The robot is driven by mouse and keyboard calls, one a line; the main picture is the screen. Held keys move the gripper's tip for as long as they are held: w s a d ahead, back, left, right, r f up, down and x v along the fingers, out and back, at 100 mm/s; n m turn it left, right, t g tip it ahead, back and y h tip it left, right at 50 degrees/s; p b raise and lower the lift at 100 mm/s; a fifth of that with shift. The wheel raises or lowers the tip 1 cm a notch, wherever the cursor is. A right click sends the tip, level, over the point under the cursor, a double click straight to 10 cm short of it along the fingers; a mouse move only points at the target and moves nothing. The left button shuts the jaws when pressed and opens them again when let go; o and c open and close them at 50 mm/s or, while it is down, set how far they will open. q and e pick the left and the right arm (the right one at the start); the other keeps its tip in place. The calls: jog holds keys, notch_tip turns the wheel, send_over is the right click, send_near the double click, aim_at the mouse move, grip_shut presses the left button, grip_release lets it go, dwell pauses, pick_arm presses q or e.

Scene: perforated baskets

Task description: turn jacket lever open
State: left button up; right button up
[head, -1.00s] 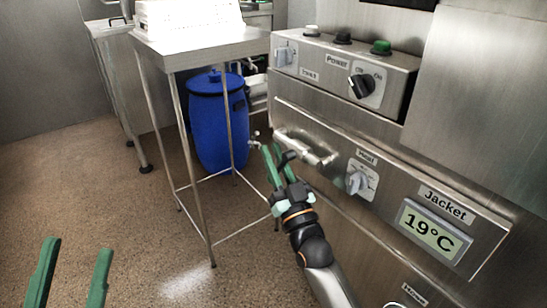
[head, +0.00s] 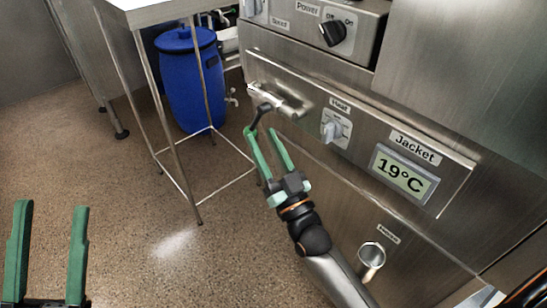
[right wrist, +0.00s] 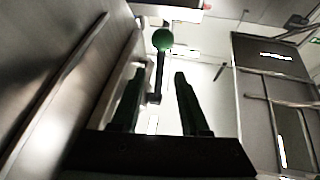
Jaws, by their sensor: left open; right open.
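The jacket lever is a dark rod with a green ball (right wrist: 162,40) at its end in the right wrist view. In the head view a dark bent piece (head: 264,108), which looks like this lever, sits at the pipe recess left of the Heat knob; its ball is not clear there. My right gripper (head: 261,132) is open just below and in front of it. In the right wrist view the rod shows between the open fingers (right wrist: 157,88); I cannot tell whether they touch it. My left gripper (head: 51,207) is open and empty at the lower left, far from the lever.
The steel panel has a Heat knob (head: 333,129), a Jacket display (head: 403,174) reading 19°C and a Power knob (head: 332,33). A steel table (head: 170,12) and a blue barrel (head: 188,80) stand at left. A small metal cup-like fitting (head: 371,258) is lower right. The floor at left is clear.

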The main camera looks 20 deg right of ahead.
pick_arm(q)
jog(key=shift+w+a+f+n+y, duration=0.2)
jog(key=shift+w+f+n+y, duration=0.9)
jog(key=shift+y, duration=0.4)
pick_arm(e)
jog(key=shift+v, duration=2.25)
pick_arm(q)
jog(key=shift+s+f, duration=0.1)
